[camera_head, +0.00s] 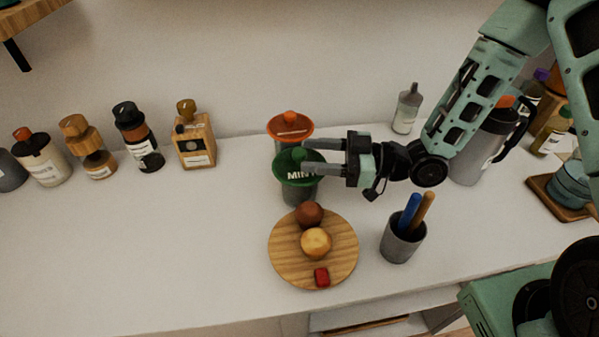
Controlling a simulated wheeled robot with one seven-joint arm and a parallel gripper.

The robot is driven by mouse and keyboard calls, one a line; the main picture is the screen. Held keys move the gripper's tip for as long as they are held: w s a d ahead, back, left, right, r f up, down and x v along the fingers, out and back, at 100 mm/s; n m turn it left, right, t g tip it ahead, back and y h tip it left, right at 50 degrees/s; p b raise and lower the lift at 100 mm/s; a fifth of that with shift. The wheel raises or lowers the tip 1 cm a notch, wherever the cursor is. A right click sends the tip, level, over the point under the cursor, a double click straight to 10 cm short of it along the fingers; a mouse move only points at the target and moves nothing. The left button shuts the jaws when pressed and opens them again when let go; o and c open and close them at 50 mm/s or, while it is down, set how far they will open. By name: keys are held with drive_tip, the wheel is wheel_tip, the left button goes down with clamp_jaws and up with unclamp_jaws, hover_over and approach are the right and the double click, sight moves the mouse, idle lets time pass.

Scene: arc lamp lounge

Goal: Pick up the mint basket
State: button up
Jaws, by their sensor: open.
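The mint basket (293,168) is a green, wide-rimmed piece with a small knob on top and a white label that starts "MIN". It sits upright in or on a dark grey container (297,191) on the white counter. My gripper (305,155) reaches in from the right with its two fingers apart and pointing left. The fingertips overlap the right side of the green rim in this view. I cannot tell whether they touch it. The last part of the label is hidden by or close to the lower finger.
An orange-topped container (290,126) stands directly behind. In front lies a round wooden board (283,265) with two round items and a red block. A grey cup (402,244) with two sticks stands right. Several bottles line the back left; the left front counter is clear.

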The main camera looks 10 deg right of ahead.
sight(301, 152)
drive_tip(key=x, duration=0.3)
drive_tip(key=shift+s+a+r, duration=0.1)
drive_tip(key=shift+a+r, duration=0.05)
drive_tip(key=shift+a, duration=0.05)
clamp_jaws()
